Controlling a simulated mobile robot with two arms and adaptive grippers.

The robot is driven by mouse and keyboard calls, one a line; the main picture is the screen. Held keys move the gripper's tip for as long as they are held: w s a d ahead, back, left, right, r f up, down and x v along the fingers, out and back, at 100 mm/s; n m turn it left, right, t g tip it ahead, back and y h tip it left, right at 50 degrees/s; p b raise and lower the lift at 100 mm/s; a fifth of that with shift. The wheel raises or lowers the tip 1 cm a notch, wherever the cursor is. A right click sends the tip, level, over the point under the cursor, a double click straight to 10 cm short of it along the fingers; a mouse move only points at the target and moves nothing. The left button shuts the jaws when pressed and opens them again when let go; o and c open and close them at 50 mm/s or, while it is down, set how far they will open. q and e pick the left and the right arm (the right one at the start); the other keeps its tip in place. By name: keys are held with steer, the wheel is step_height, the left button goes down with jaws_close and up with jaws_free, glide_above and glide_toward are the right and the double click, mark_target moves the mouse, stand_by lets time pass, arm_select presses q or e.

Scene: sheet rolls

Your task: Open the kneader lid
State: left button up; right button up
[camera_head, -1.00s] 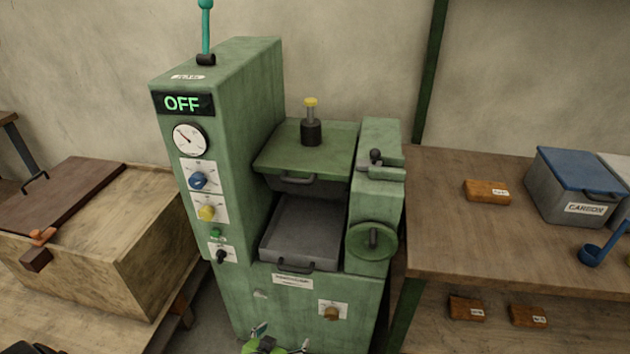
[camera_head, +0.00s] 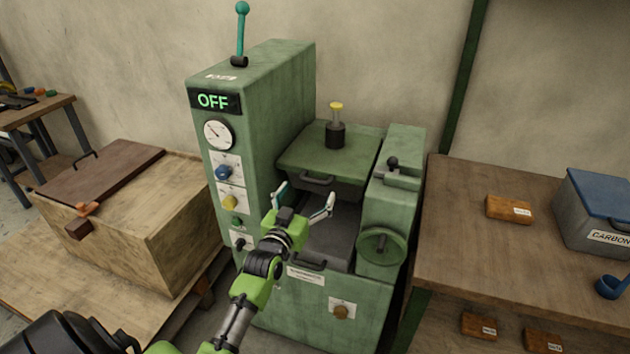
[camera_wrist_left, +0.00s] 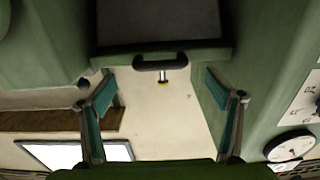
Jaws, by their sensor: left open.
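The green kneader (camera_head: 250,130) stands upright with its display reading OFF. Its lid (camera_head: 300,150) is a flat green plate with a dark bar handle (camera_head: 318,181) on its front edge. In the left wrist view the handle (camera_wrist_left: 160,63) sits between and beyond the open fingers (camera_wrist_left: 159,80). My gripper hides part of the tray. My right gripper is not in view.
A black post with a yellow cap (camera_head: 335,128) stands on the lid. A handwheel block (camera_head: 395,200) flanks the tray on the right. A wooden box (camera_head: 150,225) with a brown lid is at the left. A table (camera_head: 490,260) with a brown block stands at the right.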

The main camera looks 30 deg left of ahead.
mark_target(315, 182)
arm_select(q)
steer(key=x, duration=0.6)
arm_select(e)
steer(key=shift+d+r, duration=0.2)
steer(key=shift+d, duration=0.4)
